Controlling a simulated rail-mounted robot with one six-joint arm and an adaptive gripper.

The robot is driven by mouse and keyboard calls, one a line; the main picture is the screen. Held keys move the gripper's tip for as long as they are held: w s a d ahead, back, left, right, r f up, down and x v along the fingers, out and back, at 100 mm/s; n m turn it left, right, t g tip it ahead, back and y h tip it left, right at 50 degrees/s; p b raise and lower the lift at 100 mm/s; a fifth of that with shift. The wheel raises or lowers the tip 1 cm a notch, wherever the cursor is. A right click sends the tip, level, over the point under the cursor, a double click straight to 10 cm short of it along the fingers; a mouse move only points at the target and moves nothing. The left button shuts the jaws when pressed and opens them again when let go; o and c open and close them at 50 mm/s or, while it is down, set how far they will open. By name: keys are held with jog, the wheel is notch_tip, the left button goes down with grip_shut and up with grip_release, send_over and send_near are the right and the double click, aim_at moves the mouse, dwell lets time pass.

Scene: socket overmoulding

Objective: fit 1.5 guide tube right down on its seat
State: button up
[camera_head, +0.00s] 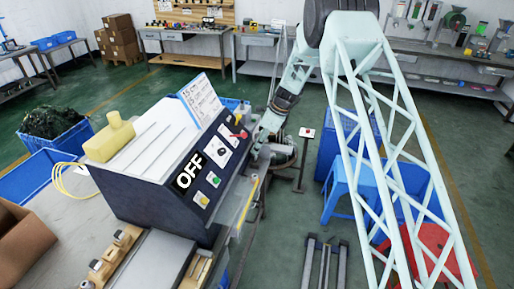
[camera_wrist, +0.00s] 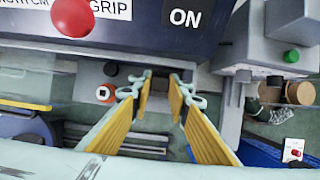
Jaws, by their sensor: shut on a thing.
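My gripper (camera_wrist: 162,78) shows in the wrist view with two yellow-padded fingers pointing at the front of the machine. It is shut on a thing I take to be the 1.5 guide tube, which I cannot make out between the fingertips. The seat cannot be made out there.
The machine's panel carries a red knob (camera_wrist: 73,16) and the word ON close above the fingers. A grey block with a green button (camera_wrist: 291,56) stands at the right. A red-button post (camera_head: 306,133) and blue stool (camera_head: 350,185) stand on the floor beyond.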

jog(key=shift+f+b, duration=0.55)
jog(key=shift+f, duration=1.2)
dwell(0.5)
jog(key=o, duration=0.9)
jog(key=shift+r, duration=0.1)
jog(key=v, duration=1.1)
jog(key=shift+d+r, duration=0.2)
jog(key=shift+r, duration=0.15)
